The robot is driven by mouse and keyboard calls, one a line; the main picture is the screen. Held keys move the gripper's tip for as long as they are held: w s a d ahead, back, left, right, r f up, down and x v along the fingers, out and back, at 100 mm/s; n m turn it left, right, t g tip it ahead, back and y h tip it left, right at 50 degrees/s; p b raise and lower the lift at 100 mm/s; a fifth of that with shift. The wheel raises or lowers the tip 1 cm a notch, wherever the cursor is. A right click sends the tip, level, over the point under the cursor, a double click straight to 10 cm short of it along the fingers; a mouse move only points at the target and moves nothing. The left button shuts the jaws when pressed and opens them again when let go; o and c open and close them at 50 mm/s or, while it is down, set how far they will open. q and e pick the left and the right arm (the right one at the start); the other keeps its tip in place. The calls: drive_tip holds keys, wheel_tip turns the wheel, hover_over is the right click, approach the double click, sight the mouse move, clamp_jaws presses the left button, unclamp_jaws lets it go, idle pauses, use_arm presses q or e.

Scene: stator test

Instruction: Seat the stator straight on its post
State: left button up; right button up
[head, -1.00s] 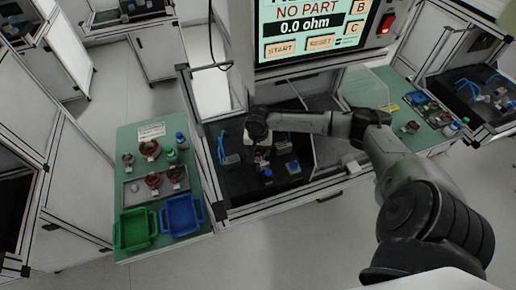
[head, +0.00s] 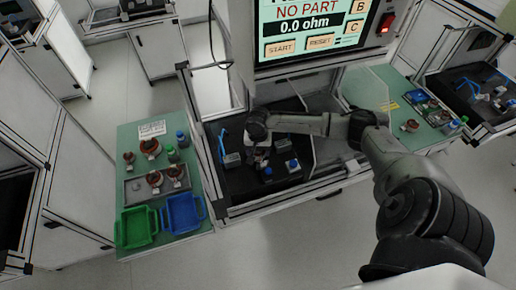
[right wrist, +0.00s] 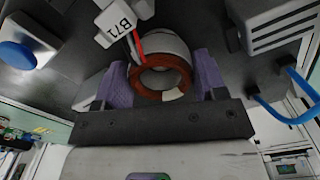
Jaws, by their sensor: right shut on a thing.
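The stator (right wrist: 160,80), a pale ring with copper-brown windings, sits between the purple finger pads of my right gripper (right wrist: 162,84) in the right wrist view. The gripper is shut on it. A white tag marked B71 (right wrist: 118,22) with red and white leads lies beside the stator. In the head view my right gripper (head: 259,152) is low over the black test bench (head: 235,185), and the stator is too small to make out well. I cannot see the post, nor tell whether the stator is on it or straight. My left gripper is out of view.
Blue-topped clamps or buttons (head: 293,165) and grey blocks with blue cables (head: 231,159) stand near the gripper. The screen (head: 308,25) reads NO PART, 0.0 ohm. A green side table (head: 130,195) holds other stators, bottles, a green bin (head: 136,228) and a blue bin (head: 183,214).

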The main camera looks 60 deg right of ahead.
drive_tip(key=o, duration=1.2)
wheel_tip(320, 180, up, 14)
drive_tip(key=shift+f+p, duration=0.1)
drive_tip(key=shift+p, duration=0.35)
